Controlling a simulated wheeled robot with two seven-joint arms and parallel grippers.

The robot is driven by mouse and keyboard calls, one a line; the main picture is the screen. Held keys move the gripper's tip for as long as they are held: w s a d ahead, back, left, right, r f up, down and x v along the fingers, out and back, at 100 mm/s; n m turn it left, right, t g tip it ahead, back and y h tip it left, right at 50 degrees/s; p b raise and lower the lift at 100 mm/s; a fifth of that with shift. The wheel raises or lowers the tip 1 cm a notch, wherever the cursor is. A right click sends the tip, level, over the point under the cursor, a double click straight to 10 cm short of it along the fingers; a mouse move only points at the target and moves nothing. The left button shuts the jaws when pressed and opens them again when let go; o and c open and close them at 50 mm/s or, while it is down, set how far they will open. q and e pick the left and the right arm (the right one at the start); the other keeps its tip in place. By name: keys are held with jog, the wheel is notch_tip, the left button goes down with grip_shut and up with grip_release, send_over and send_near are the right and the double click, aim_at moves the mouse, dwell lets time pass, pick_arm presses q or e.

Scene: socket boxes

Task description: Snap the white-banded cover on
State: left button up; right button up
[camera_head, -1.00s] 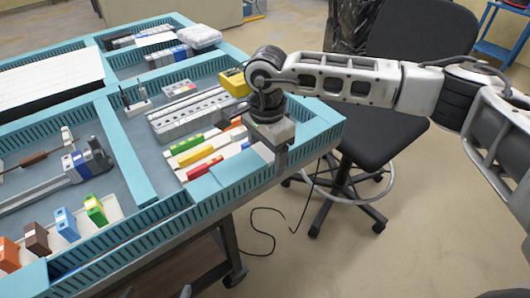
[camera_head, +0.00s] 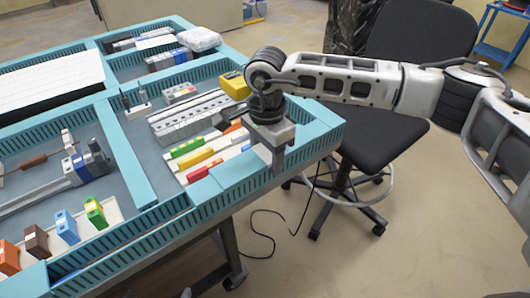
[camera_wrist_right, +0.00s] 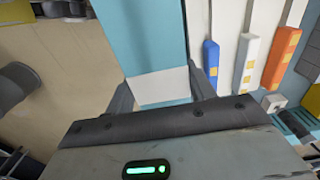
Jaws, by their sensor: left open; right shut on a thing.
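My right gripper (camera_head: 272,142) hangs over the table's right side, beside the row of coloured blocks. In the right wrist view its fingers (camera_wrist_right: 160,88) are shut on a pale whitish piece (camera_wrist_right: 158,86). A teal strip (camera_wrist_right: 140,35) runs up from that piece; whether it belongs to it or to the table rim I cannot tell. Green (camera_head: 187,146), yellow (camera_head: 195,157) and red (camera_head: 205,170) blocks lie on white strips left of the gripper. At the bottom edge only small tips of my open left gripper (camera_head: 157,293) seem to show.
The wrist view shows blue (camera_wrist_right: 211,65), white (camera_wrist_right: 246,60) and orange (camera_wrist_right: 282,58) blocks. A tray of several coloured blocks, one green (camera_head: 94,212), is at front left. A grey socket bar (camera_head: 190,115) lies behind. A chair (camera_head: 370,135) stands right of the table.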

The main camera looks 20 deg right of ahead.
aim_at(266, 152)
jog(key=shift+r+p, duration=1.3)
jog(key=shift+r, duration=1.25)
